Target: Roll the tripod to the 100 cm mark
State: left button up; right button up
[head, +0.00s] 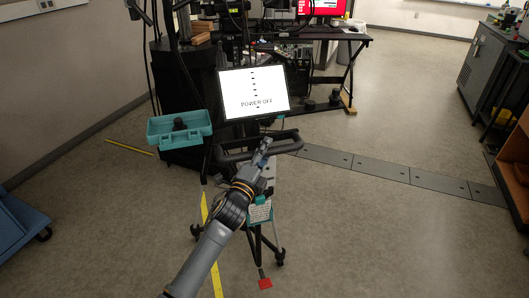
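The tripod stands upright in the middle of the head view, with dark legs on small casters (281,262). It carries a screen (253,92) reading "POWER OFF", a dark handlebar (232,155) and a teal tray (165,137) on its left. My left gripper (265,146) is at the middle of the handlebar and overlaps it in the picture. I cannot tell whether its fingers are closed around the bar. A yellow strip (217,280) runs along the floor under the tripod; no 100 cm mark is readable. My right gripper is out of view.
A dark bench (330,33) with equipment and cables stands behind the tripod. A grey floor strip (390,172) runs right. A blue cart (22,225) is at left, a grey cabinet (487,66) at right. A red piece (265,283) is low between the legs. Right floor is open.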

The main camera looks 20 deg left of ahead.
pick_arm(q)
jog(key=s+f, duration=0.1)
jog(key=s, duration=1.1)
jog(key=shift+a+f, duration=0.35)
jog(key=shift+f, duration=0.05)
dwell(0.9)
